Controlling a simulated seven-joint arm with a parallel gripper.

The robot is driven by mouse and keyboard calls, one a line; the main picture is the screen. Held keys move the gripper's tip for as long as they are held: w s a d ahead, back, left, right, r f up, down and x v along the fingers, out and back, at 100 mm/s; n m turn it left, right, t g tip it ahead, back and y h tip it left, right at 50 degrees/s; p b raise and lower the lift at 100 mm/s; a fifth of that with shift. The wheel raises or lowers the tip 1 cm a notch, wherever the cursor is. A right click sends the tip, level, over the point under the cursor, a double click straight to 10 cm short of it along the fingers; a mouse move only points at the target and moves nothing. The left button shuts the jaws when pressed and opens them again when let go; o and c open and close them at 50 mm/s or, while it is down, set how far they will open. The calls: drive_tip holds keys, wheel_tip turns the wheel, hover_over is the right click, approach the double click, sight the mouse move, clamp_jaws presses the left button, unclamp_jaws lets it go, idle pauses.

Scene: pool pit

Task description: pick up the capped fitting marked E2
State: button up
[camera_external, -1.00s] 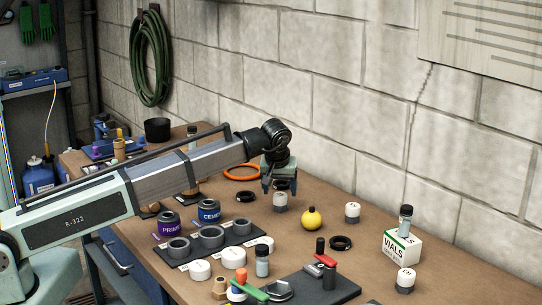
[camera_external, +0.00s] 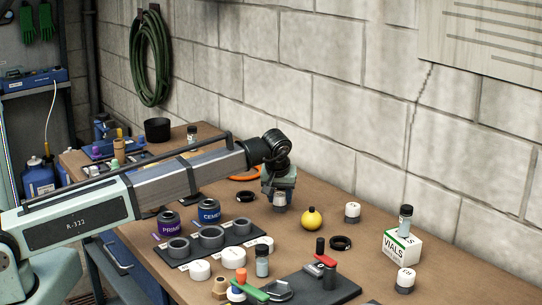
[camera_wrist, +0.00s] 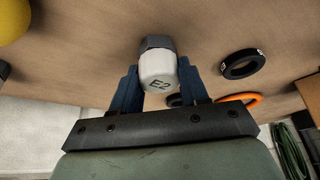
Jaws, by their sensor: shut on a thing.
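The capped fitting marked E2 (camera_wrist: 158,72) is white with a dark hexagonal base. In the wrist view its marked cap faces me, between the two blue fingers of my gripper (camera_wrist: 160,85). My gripper (camera_external: 279,193) is shut on it. In the external view the fitting (camera_external: 280,201) shows low between the fingers, upright, at or very close to the tabletop; its upper part is hidden by my gripper.
A yellow ball-shaped thing (camera_external: 311,219) stands just right of my gripper. A black ring (camera_external: 245,196) lies to its left and an orange ring (camera_wrist: 240,99) behind. Other white-capped fittings (camera_external: 352,211) stand to the right. A vials box (camera_external: 402,249) is farther right.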

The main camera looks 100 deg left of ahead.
drive_tip(key=shift+c, duration=1.3)
